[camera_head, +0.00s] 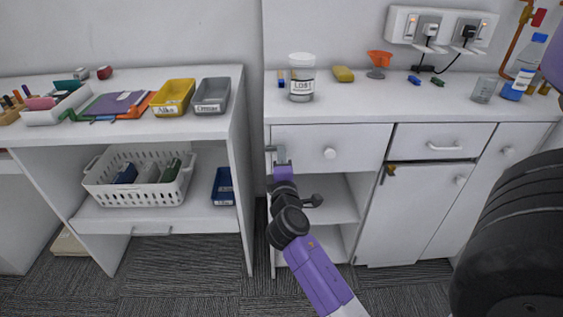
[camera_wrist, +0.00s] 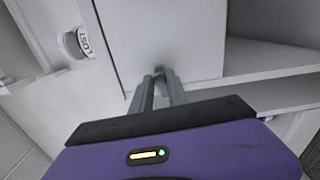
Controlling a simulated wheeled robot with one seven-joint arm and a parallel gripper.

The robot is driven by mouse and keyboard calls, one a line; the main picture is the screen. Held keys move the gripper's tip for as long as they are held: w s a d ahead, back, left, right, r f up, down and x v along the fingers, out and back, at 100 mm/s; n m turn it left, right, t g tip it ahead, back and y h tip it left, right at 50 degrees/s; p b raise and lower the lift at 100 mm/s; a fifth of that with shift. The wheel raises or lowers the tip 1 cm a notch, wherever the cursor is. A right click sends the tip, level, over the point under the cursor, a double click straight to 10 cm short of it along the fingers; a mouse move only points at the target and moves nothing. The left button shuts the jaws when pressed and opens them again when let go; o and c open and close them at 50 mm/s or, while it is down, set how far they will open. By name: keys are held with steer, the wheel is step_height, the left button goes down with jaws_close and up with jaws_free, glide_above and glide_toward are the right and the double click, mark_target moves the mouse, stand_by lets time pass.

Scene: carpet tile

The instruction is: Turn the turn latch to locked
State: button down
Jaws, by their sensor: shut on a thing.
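My gripper (camera_head: 280,155) is at the left edge of the white drawer front (camera_head: 356,148), in the right-hand cabinet. In the wrist view its two grey fingers (camera_wrist: 159,76) are closed together on a small grey piece (camera_wrist: 159,69) at the panel's edge, which appears to be the turn latch. The fingers cover most of it, so I cannot tell which way it is turned. The drawer front looks flush with the cabinet.
A brown catch (camera_head: 390,171) sits at the top left of the cabinet door (camera_head: 412,215). Open shelves (camera_head: 335,205) lie below the drawer. A white basket (camera_head: 137,190) stands left.

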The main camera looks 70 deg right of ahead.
steer(key=shift+f+m, duration=0.15)
steer(key=shift+m, duration=0.15)
steer(key=c, duration=1.3)
jaws_free()
steer(key=b+v, duration=0.1)
steer(key=v, duration=0.7)
steer(key=shift+d, duration=0.1)
